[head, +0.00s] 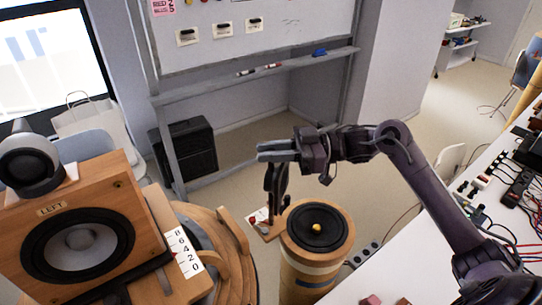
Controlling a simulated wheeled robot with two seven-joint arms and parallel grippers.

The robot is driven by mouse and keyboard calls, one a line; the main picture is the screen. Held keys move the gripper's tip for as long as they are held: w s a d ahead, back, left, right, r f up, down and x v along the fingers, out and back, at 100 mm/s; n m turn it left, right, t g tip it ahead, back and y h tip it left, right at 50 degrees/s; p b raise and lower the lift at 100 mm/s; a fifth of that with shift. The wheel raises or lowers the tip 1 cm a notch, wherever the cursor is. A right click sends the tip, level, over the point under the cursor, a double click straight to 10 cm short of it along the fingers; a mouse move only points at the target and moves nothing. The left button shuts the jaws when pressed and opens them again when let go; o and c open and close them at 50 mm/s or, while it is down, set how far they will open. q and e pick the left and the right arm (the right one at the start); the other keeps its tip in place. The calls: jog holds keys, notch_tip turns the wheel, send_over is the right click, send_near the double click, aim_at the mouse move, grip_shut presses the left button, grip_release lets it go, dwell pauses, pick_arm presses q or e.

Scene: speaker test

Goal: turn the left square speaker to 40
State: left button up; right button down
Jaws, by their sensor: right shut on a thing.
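The left square speaker (135,197) is a wooden box with a "LEFT" label and a round black driver, at the lower left. It faces forward and a little right. A white number scale (188,255) stands by its right side, reading 8, 6, 4, 2, 0 from the top; I cannot tell which mark the speaker points to. My right gripper (273,212) points down, well to the right of the speaker and apart from it. It is shut on a small part at a little wooden board (269,236) with red and grey knobs; its fingers hide most of that part.
A round wooden column speaker (318,250) with a black top and yellow centre stands just right of the board. A dark ball-shaped speaker (28,165) sits on the square speaker. A white table (440,240) with cables and devices is at the right.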

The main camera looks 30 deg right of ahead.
jog(key=shift+r, duration=0.1)
dwell(0.4)
jog(key=c, duration=1.3)
grip_release()
jog(key=shift+d, duration=0.1)
jog(key=shift+s+d+f+b, duration=0.1)
jog(key=shift+d+f+b, duration=0.1)
jog(key=shift+d+b, duration=0.15)
jog(key=b+v, duration=0.3)
jog(key=v, duration=0.4)
jog(key=shift+r, duration=0.1)
